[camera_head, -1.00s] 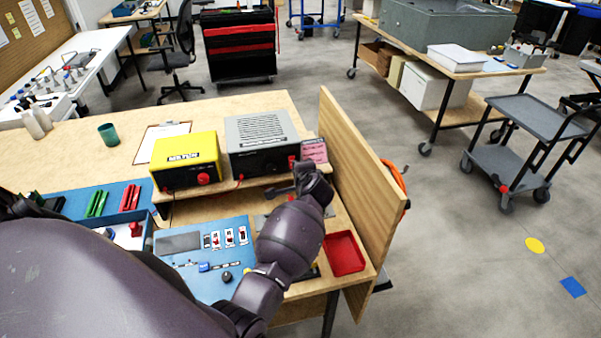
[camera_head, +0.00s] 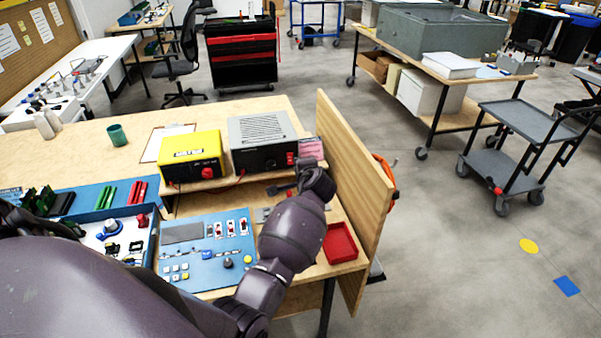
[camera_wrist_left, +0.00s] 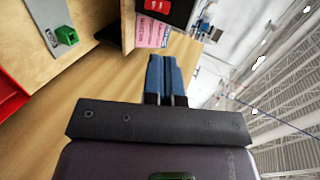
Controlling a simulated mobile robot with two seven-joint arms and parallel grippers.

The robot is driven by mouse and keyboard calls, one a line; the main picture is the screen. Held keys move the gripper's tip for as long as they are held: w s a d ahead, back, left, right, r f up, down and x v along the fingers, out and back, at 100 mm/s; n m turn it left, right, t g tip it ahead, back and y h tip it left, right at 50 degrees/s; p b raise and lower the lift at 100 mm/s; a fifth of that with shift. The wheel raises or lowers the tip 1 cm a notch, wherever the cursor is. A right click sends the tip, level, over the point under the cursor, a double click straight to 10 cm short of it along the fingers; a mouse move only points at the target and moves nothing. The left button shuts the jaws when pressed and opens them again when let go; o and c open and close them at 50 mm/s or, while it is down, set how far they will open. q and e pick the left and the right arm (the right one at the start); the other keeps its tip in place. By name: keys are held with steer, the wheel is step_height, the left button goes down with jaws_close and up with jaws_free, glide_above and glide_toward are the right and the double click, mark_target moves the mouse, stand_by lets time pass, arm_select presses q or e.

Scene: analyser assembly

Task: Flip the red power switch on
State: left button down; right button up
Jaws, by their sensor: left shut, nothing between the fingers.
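The red power switch (camera_head: 290,158) is on the black front, right side, of a grey box (camera_head: 262,127) on the bench shelf. It also shows at the top edge of the left wrist view (camera_wrist_left: 157,5), set in a dark panel; whether it is on or off I cannot tell. My left gripper (camera_wrist_left: 163,60) is shut and empty, its blue fingers side by side. They point towards the box front and appear apart from the switch, just below it in that picture. In the head view my left wrist hides the fingers. My right gripper is not in view.
A tall wooden side panel (camera_head: 345,150) stands close on the right of my wrist. A pink note (camera_head: 311,149) lies beside the grey box. A yellow box (camera_head: 192,156) with a red knob is left of it. A red tray (camera_head: 340,244) sits below.

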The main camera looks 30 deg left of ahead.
arm_select(q)
steer(key=shift+w+f, duration=0.1)
arm_select(e)
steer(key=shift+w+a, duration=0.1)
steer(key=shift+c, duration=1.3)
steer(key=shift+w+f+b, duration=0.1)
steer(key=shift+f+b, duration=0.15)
steer(key=shift+b, duration=0.15)
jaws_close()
arm_select(q)
steer(key=s+d+f+n+t+h, duration=0.1)
steer(key=s+d+f+h, duration=0.1)
steer(key=s+f, duration=0.5)
steer(key=s+d+f+n+t+h, duration=0.1)
steer(key=s+d+f+n+h, duration=0.15)
steer(key=s+f, duration=0.45)
steer(key=s+d+n+h+b, duration=0.1)
steer(key=s+d, duration=0.3)
steer(key=s, duration=0.5)
steer(key=s+d+f+n+h+b, duration=0.1)
steer(key=s+d+n+h, duration=0.2)
steer(key=s, duration=0.6)
steer(key=shift+s+d+f+t+h, duration=0.3)
steer(key=shift+d+t+h, duration=0.1)
steer(key=shift+h, duration=0.15)
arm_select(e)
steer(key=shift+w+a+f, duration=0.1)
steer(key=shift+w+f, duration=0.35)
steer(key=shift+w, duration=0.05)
